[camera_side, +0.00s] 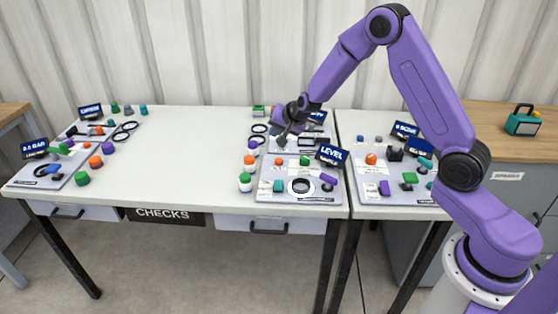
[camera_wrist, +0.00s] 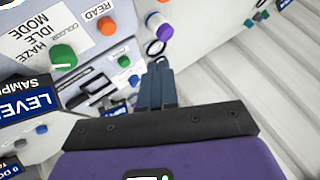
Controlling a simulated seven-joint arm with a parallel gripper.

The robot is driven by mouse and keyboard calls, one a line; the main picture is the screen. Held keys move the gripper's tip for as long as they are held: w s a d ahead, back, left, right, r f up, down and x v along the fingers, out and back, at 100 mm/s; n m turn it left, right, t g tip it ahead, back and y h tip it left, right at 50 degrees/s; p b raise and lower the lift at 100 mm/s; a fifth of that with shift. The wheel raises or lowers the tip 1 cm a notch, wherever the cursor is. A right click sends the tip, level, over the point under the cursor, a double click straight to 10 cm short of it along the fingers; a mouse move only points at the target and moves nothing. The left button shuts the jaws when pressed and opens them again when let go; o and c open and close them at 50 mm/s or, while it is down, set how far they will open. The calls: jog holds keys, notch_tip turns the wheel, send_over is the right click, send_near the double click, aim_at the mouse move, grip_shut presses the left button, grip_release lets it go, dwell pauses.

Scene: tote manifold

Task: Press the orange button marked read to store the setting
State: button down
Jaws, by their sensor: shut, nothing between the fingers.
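The orange button (camera_wrist: 107,26) sits beside the word READ on a light panel (camera_wrist: 85,30) in the wrist view. In the side view it appears as a small orange spot (camera_side: 279,161) near the upper left of the panel with the LEVEL sign (camera_side: 332,155). My gripper (camera_side: 282,142) is shut and empty, pointing down behind that button in the side view, apart from it. In the wrist view the closed fingertips (camera_wrist: 160,64) are to the lower right of the button, with a visible gap. The exact height over the table is hard to tell.
Another panel lies behind, with a small blue sign (camera_side: 317,117). The table's middle (camera_side: 190,150) is clear.

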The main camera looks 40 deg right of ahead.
aim_at(281, 161)
jog(key=d, duration=0.1)
jog(key=w+d+m, duration=0.1)
jog(key=d+f+h, duration=0.1)
jog(key=shift+w+d+m, duration=0.2)
jog(key=shift+m, duration=0.1)
jog(key=shift+f, duration=0.1)
jog(key=shift+f, duration=4.3)
jog(key=shift+f, duration=0.2)
jog(key=shift+f, duration=0.25)
jog(key=shift+f, duration=0.5)
jog(key=shift+r, duration=0.95)
